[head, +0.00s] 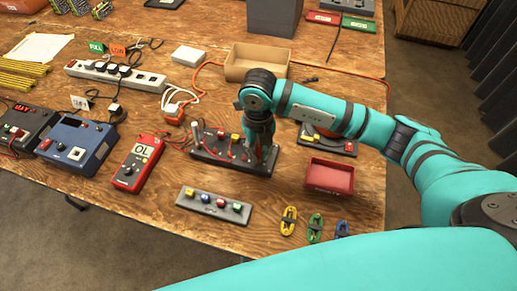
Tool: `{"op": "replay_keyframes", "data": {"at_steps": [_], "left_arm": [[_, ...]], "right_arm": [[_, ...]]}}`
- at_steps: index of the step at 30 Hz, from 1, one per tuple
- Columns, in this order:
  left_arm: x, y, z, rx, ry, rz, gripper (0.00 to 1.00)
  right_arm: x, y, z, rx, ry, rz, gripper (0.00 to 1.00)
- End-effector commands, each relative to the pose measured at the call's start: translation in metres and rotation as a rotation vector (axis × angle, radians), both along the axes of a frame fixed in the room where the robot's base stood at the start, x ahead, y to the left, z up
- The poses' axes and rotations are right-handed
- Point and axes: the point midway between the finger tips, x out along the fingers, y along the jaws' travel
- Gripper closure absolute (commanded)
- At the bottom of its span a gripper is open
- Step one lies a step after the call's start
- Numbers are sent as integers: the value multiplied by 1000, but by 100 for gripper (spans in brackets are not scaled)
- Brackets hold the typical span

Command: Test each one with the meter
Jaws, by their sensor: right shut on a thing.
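The red meter (140,163) lies on the wooden table left of centre, its display reading "OL". My right gripper (262,158) points down over the right part of a dark stand (207,156) with small parts and red leads on it. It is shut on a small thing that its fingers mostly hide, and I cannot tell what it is. My left gripper is not in view.
A red tray (329,177) and yellow, green and blue clips (288,221) lie at the front right. A blue box device (75,145) stands at left. A power strip (115,75), FULL and LOW cards, and a cardboard tray (257,61) are farther back.

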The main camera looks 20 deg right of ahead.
Motion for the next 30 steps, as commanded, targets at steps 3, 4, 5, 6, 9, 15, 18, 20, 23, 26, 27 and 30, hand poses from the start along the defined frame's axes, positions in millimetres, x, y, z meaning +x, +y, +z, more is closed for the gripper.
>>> {"op": "replay_keyframes", "data": {"at_steps": [3, 4, 5, 6, 9, 15, 18, 20, 23, 26, 27, 30], "left_arm": [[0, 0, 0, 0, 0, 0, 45], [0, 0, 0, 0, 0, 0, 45], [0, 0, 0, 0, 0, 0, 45], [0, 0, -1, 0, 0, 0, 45], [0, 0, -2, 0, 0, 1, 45], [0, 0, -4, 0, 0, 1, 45], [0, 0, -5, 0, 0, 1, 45], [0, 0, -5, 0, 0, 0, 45], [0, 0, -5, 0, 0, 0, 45], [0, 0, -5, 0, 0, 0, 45], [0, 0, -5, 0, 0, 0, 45], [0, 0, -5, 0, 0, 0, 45]], "right_arm": [[0, 0, 0, 0, 0, 0, 100], [0, 0, 0, 0, 0, 0, 100], [0, 0, 0, 0, 0, 0, 100], [0, 0, -1, 0, 0, 0, 100], [0, 0, -2, 0, 0, 0, 100], [0, 0, -4, 0, 0, 0, 100], [0, 0, -5, 0, 0, 0, 100], [0, 0, -6, 0, 0, 0, 100], [0, 0, -5, 0, 0, 0, 100], [0, 0, -5, 0, 0, 0, 87], [0, 0, -5, 0, 0, 0, 82], [0, 0, -5, 0, 0, 0, 69]]}}
